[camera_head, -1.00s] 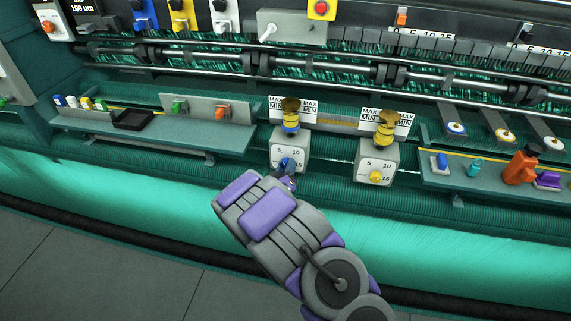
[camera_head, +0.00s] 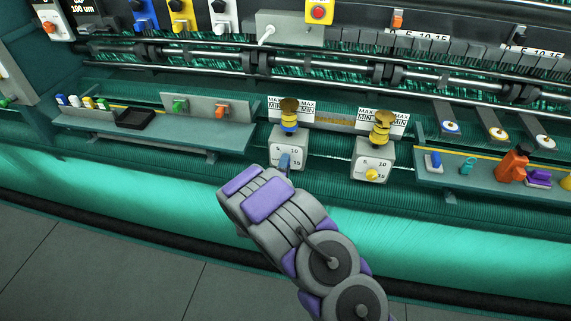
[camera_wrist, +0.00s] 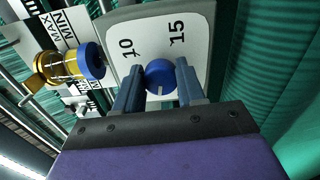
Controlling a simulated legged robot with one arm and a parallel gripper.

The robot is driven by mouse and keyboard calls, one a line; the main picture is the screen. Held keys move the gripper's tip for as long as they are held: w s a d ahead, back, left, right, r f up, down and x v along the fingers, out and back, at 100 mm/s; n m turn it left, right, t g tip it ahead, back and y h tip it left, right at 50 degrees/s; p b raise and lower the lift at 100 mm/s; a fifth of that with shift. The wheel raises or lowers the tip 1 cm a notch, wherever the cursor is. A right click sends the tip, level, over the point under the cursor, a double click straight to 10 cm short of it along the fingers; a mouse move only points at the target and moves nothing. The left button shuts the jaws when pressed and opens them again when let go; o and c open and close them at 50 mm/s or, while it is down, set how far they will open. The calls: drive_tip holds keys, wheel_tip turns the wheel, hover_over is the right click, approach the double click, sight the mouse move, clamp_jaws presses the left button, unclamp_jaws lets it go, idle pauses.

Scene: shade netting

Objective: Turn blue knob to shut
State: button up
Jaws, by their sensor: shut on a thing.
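The blue knob (camera_wrist: 160,78) sits on a white dial plate (camera_wrist: 118,22) marked 10 and 15 in the wrist view. A pale line on the knob's face points toward the gripper. My gripper (camera_wrist: 160,88) has its two fingers on either side of the knob, shut on it. In the head view, my gripper (camera_head: 286,164) reaches the front of the left dial box (camera_head: 298,148); the knob itself is mostly hidden there by the gripper and wrist.
A blue-and-brass post (camera_head: 289,120) stands above the left box. The right dial box (camera_head: 386,160) with a yellow knob (camera_head: 371,174) is close by. A left shelf (camera_head: 190,134) holds small objects; a right shelf (camera_head: 470,183) holds bottles and other items.

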drive_tip(key=shift+a+n+p, duration=0.2)
drive_tip(key=shift+n+p, duration=0.15)
drive_tip(key=shift+n, duration=3.85)
drive_tip(key=shift+f, duration=0.15)
drive_tip(key=o, duration=1)
drive_tip(key=shift+w+a, duration=0.1)
drive_tip(key=shift+a, duration=0.1)
drive_tip(key=shift+o, duration=0.3)
drive_tip(key=shift+d, duration=0.1)
drive_tip(key=shift+s, duration=0.2)
